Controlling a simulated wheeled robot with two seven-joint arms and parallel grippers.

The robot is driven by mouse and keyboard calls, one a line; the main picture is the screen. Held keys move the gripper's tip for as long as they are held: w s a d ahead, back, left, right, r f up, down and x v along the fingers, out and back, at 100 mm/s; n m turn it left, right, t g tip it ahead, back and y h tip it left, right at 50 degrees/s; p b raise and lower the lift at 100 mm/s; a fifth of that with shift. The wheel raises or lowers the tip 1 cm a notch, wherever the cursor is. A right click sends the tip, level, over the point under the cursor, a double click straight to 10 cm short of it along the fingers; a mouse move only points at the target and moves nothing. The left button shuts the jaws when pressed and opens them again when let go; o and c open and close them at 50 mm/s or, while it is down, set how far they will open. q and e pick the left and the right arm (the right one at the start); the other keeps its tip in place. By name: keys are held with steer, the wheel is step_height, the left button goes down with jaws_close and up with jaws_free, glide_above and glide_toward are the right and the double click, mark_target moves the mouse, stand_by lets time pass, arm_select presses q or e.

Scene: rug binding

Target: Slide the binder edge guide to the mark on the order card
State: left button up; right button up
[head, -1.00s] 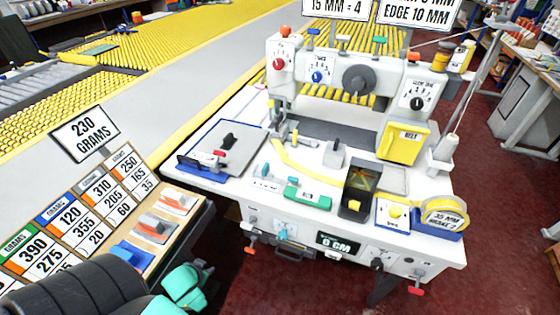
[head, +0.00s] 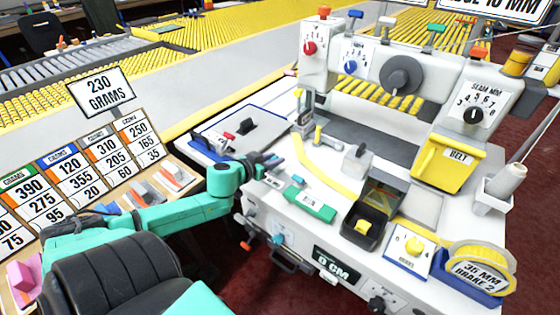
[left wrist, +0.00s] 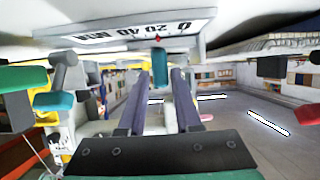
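The edge guide shows in the left wrist view as a teal knob (left wrist: 160,68) under a white scale plate (left wrist: 130,36) with upside-down numbers and a small red pointer. In the head view the scale plate (head: 275,183) lies on the machine's front left, and my gripper hides the knob. My left gripper (head: 268,163) reaches in over it. In the left wrist view its two dark fingers (left wrist: 160,92) are apart, with the knob between their tips; contact is unclear. The order card (head: 505,9) is cut off at the top right, showing "10 MM". My right gripper is not in view.
A green block (head: 311,204) and a black bin (head: 367,225) stand right of the guide. A blue-edged plate with a black knob (head: 240,127) lies behind my gripper. The weight board (head: 75,175) and sample tray stand left. Levers (head: 283,250) stick out from the machine's front.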

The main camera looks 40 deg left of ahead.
mark_target(277, 155)
arm_select(q)
steer(key=shift+x, duration=1.65)
steer(key=shift+a, duration=0.1)
jaws_close()
steer(key=shift+a+r+p, duration=0.3)
steer(key=shift+p, duration=0.2)
steer(key=shift+a+f, duration=0.15)
steer(key=shift+f, duration=0.1)
jaws_free()
